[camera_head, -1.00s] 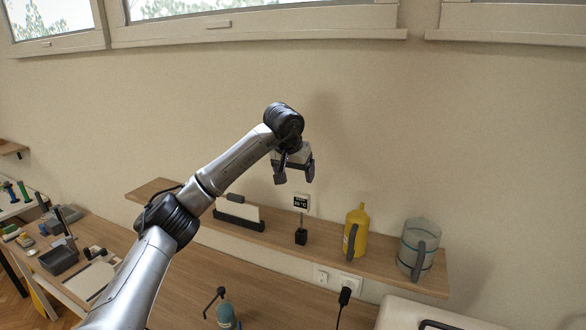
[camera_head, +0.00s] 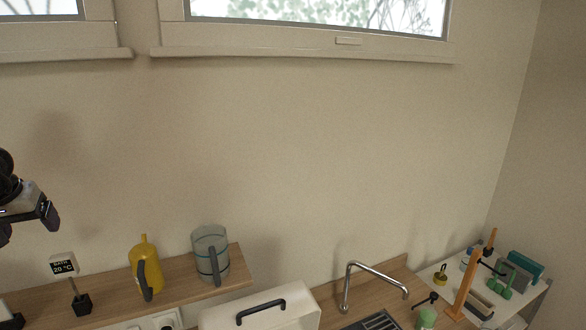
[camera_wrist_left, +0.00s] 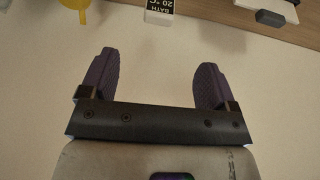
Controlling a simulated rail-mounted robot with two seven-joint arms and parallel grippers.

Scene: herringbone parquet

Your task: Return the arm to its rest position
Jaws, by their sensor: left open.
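Most of my left arm is outside that view. In the left wrist view the two purple fingers of my left gripper (camera_wrist_left: 152,84) are wide apart, with nothing between them. Beyond them are the small sign (camera_wrist_left: 159,12) reading "BATH 20 °C" and part of a yellow bottle (camera_wrist_left: 75,5). My right gripper is in neither view.
The wooden shelf (camera_head: 112,299) carries the sign (camera_head: 64,265), the yellow bottle (camera_head: 145,270) and a clear jug (camera_head: 211,255). A white box with a black handle (camera_head: 262,310), a tap (camera_head: 370,268) and an orange stand (camera_head: 467,285) are to the right.

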